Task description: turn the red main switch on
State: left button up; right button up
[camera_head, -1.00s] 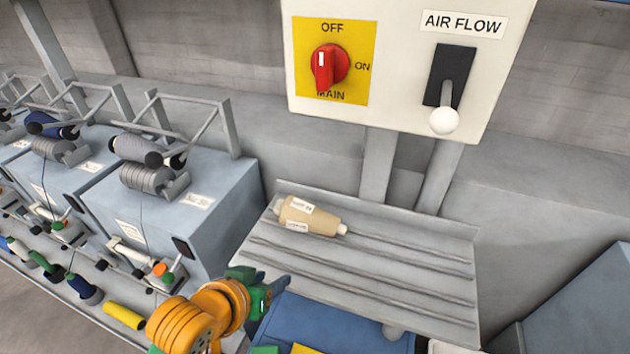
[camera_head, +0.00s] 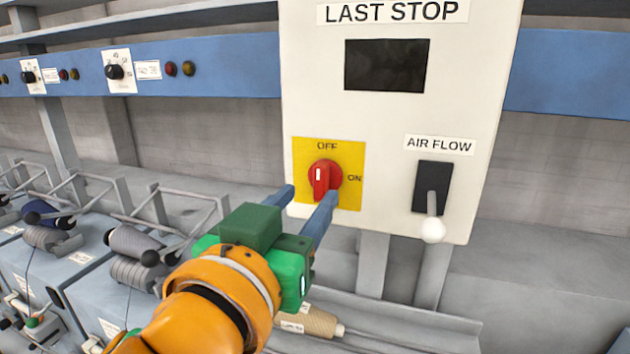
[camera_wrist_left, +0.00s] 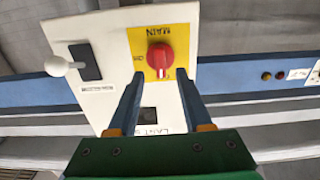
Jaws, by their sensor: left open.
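The red main switch (camera_head: 325,181) is a round knob with a raised handle on a yellow plate (camera_head: 352,200) marked OFF above, ON at right. Its handle stands about upright, the white mark on the upper part, toward OFF. My left gripper (camera_head: 308,197) is open and empty in front of the panel, its blue fingers pointing at the plate, a little below and left of the knob in the head view. In the left wrist view, upside down, the knob (camera_wrist_left: 160,56) shows just beyond and between the open fingertips (camera_wrist_left: 158,74). My right gripper is not in view.
The white panel (camera_head: 400,120) also carries a dark display (camera_head: 384,65) and the AIR FLOW lever with a white ball (camera_head: 433,230). A beige bobbin (camera_head: 312,322) lies on the grey rack below. Spinning machines (camera_head: 85,270) stand at left, under a blue beam.

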aim_at(318, 183)
pick_arm(q)
jog(key=p+x, duration=0.1)
jog(key=x, duration=0.2)
jog(key=shift+w+d+r, duration=0.1)
jog(key=shift+w+r, duration=0.05)
jog(key=shift+r, duration=0.05)
jog(key=shift+w+f, duration=0.1)
jog(key=shift+w, duration=0.25)
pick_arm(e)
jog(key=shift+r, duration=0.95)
pick_arm(q)
grip_shut()
